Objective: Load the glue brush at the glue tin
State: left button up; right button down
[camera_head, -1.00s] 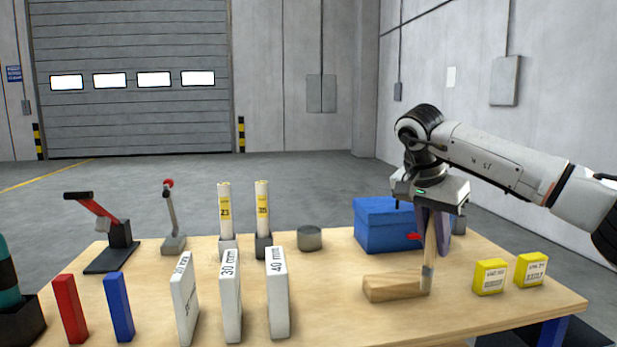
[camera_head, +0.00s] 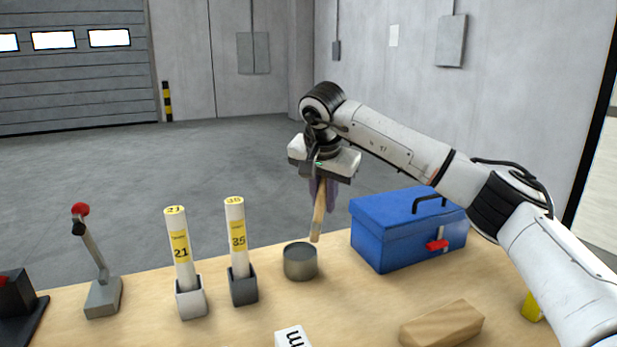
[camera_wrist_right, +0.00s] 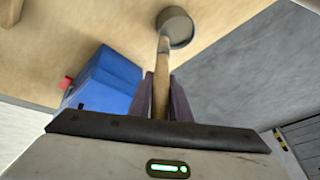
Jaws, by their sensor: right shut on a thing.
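The glue tin (camera_head: 300,262) is a round grey metal can near the back edge of the wooden table; it also shows in the right wrist view (camera_wrist_right: 177,27). My right gripper (camera_head: 319,190) is shut on the glue brush (camera_head: 319,217), a light wooden stick pointing down. In the head view the brush's lower end is just above the tin's rim, slightly to its right. In the right wrist view the brush (camera_wrist_right: 162,75) reaches toward the tin's near rim; I cannot tell whether they touch. My left gripper is not in view.
A blue toolbox (camera_head: 400,235) stands right of the tin. Two labelled tubes in holders (camera_head: 190,295) (camera_head: 242,284) stand to its left, with a red-knobbed lever (camera_head: 100,285) farther left. A wooden block (camera_head: 441,326) lies in front, and a white block (camera_head: 292,338) shows at the bottom edge.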

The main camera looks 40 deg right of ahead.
jog(key=shift+w+a+r+t+p, duration=0.3)
jog(key=shift+w+r+t+p, duration=0.1)
jog(key=shift+w, duration=0.2)
pick_arm(q)
jog(key=b, duration=0.1)
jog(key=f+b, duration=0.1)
jog(key=b, duration=0.1)
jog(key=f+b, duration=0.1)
jog(key=b, duration=0.1)
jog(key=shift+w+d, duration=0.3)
pick_arm(e)
jog(key=shift+n+t+y, duration=0.3)
jog(key=shift+t, duration=0.4)
jog(key=f, duration=0.2)
jog(key=w+f, duration=0.1)
jog(key=f, duration=0.2)
jog(key=shift+w+f, duration=0.35)
jog(key=shift+w, duration=0.05)
pick_arm(q)
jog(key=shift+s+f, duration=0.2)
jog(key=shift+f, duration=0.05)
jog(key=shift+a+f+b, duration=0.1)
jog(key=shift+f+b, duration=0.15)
jog(key=shift+b, duration=0.15)
pick_arm(e)
jog(key=shift+f, duration=0.75)
